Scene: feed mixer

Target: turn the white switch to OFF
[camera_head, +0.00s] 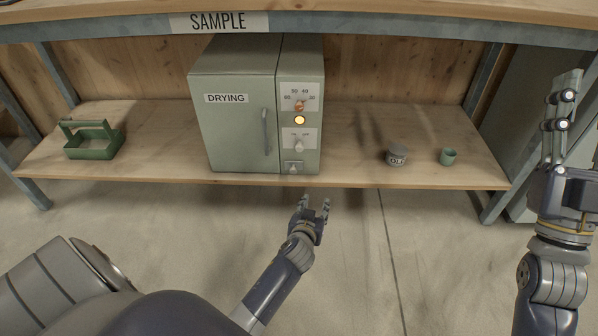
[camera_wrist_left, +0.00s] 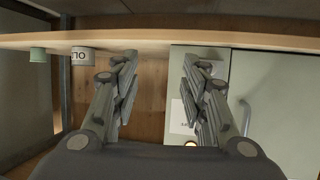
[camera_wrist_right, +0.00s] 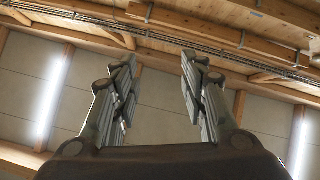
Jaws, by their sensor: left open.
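The drying cabinet (camera_head: 235,100) stands on the lower shelf, with its control panel at the right of its front. A pale switch (camera_head: 299,146) sits on a white plate below the lit yellow lamp (camera_head: 300,120). A second small pale knob (camera_head: 293,168) is below it, near the shelf edge. Their lettering is too small to read. My left gripper (camera_head: 315,202) is open and empty, in front of and below the shelf edge, apart from the cabinet. In the left wrist view the cabinet (camera_wrist_left: 270,95) shows upside down at right. My right gripper (camera_wrist_right: 158,62) is open and empty, raised at far right.
A copper-coloured dial knob (camera_head: 299,105) is above the lamp, and a vertical handle (camera_head: 266,131) is on the door. A green carrier (camera_head: 92,140) stands left; a grey tin (camera_head: 397,155) and green cup (camera_head: 448,156) stand right. The SAMPLE tabletop (camera_head: 350,27) overhangs the cabinet.

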